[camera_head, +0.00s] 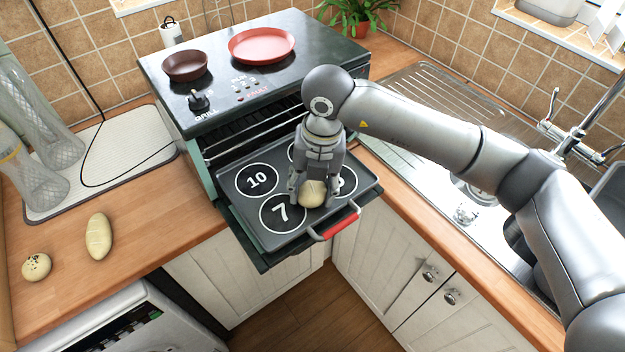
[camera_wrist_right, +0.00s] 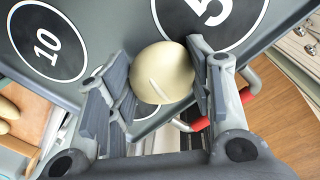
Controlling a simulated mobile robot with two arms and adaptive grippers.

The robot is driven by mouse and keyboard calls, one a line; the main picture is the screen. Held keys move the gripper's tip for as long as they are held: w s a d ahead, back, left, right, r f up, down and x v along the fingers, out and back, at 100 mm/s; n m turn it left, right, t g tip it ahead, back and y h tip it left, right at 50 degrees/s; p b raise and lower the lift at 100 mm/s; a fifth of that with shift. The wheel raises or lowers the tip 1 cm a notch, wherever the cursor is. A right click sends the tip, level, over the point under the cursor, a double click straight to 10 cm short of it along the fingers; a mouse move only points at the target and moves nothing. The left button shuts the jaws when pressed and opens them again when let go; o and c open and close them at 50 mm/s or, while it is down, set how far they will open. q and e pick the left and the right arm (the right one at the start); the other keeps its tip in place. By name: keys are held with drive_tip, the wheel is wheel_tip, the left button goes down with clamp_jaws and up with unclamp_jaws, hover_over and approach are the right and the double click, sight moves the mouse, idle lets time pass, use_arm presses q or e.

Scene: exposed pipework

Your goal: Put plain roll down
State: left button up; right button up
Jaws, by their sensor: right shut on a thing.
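My right gripper (camera_head: 312,196) points down over the dark tray (camera_head: 283,240) and is shut on a pale round plain roll (camera_head: 313,193). In the right wrist view the roll (camera_wrist_right: 163,72) sits between the two finger pads and shows a short light slit. My left gripper is not in view.
The tray rests on the pulled-out front of a small oven (camera_head: 255,90), with a red handle (camera_head: 341,225). A seeded roll (camera_head: 36,266) and an oblong roll (camera_head: 99,236) lie on the left worktop. Two pans stand on the hob. A sink is at right.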

sight(318, 186)
drive_tip(key=shift+f, duration=0.1)
drive_tip(key=shift+f, duration=0.15)
drive_tip(key=o, duration=0.7)
drive_tip(key=shift+o, duration=0.2)
drive_tip(key=shift+r, duration=0.4)
wheel_tip(318, 186, up, 12)
drive_tip(key=d+b, duration=0.1)
drive_tip(key=b, duration=0.2)
drive_tip(key=shift+f+b, duration=0.25)
drive_tip(key=shift+b, duration=0.1)
